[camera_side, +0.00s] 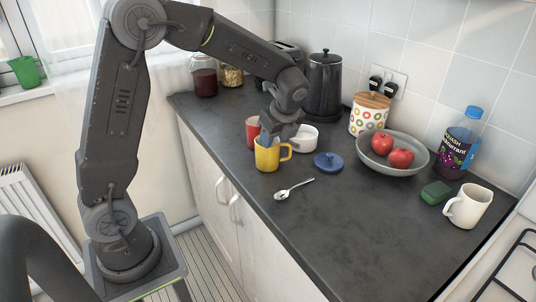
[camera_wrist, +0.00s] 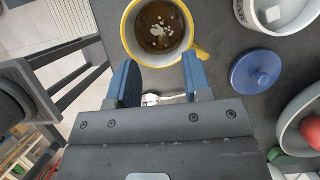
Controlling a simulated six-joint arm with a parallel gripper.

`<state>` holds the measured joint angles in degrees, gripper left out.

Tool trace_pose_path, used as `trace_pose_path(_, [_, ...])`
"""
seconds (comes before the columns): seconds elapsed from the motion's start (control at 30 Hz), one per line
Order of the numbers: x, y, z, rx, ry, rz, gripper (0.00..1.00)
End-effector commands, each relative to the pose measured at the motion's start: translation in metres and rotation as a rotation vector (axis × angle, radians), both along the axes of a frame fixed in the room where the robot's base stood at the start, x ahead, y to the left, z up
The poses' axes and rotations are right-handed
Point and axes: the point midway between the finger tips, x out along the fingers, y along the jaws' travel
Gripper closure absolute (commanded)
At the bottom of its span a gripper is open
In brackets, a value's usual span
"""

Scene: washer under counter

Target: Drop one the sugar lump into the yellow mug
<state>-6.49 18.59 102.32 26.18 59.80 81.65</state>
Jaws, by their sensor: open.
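The yellow mug (camera_side: 267,158) stands upright near the counter's front edge. In the wrist view, the yellow mug (camera_wrist: 197,50) holds a brown drink with pale patches on its surface; I cannot tell what they are. My gripper (camera_side: 268,136) is above the mug in the side view. In the wrist view, my gripper (camera_wrist: 158,68) has its blue fingers apart, with nothing between them, near the mug's rim. A white sugar bowl (camera_side: 305,138) stands just behind the mug to the right.
A red mug (camera_side: 252,130) stands close behind the yellow one. A blue lid (camera_side: 328,162) and a spoon (camera_side: 294,188) lie on the counter to the right. A grey fruit bowl (camera_side: 420,172), green sponge (camera_side: 435,192) and white mug (camera_side: 468,206) are farther right. The front counter middle is clear.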

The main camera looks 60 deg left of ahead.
Motion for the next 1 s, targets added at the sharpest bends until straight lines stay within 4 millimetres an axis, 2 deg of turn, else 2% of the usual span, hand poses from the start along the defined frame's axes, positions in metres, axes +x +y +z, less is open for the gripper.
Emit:
trace_pose_path(0.17, [0.001, -0.008, 0.019, 0.0, -0.006, -0.001, 0.55])
trace_pose_path(0.6, [0.002, -0.044, 0.104, -0.001, -0.005, -0.002, 0.55])
trace_pose_path(0.8, [0.002, -0.051, 0.123, 0.0, -0.003, -0.002, 0.55])
trace_pose_path(1.0, [0.001, -0.053, 0.127, 0.0, -0.001, -0.001, 0.55])
